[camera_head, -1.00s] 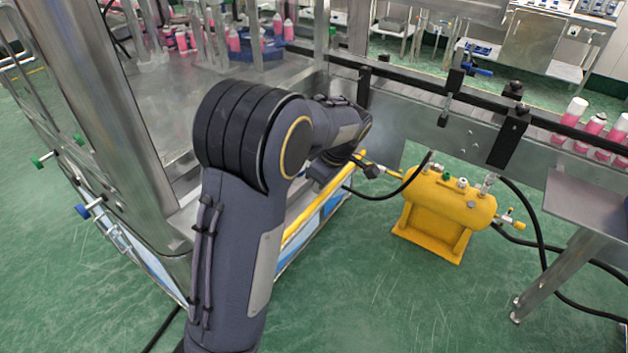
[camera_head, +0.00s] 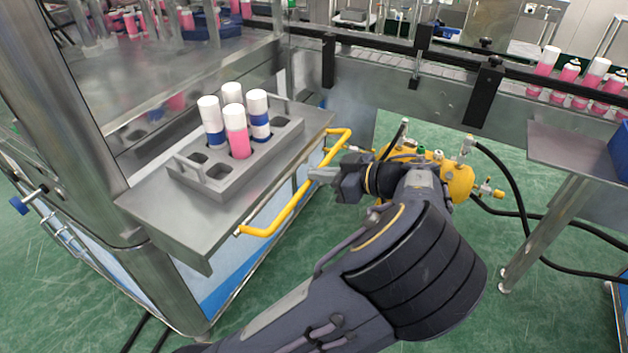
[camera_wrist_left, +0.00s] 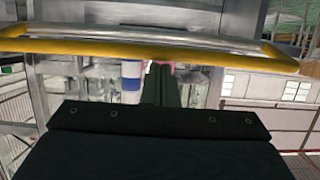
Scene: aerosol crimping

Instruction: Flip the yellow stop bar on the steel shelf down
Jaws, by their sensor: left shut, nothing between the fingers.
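The yellow stop bar (camera_head: 290,208) runs along the right edge of the steel shelf (camera_head: 145,205), standing out from that edge with a bent arm at each end. It also crosses the top of the left wrist view (camera_wrist_left: 150,49). My left gripper (camera_head: 318,173) is shut and empty, on the outer side of the bar near its far half. In the left wrist view its dark fingers (camera_wrist_left: 160,85) point toward the bar and appear just below it. I cannot tell whether they touch it. My right gripper is not in view.
A grey tray (camera_head: 222,188) on the shelf holds several white-capped cans (camera_head: 235,130). A yellow tank (camera_head: 458,180) with hoses stands behind my left arm. A conveyor (camera_head: 420,75) runs along the back, and a steel side table (camera_head: 575,150) stands at right. Green floor is open below.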

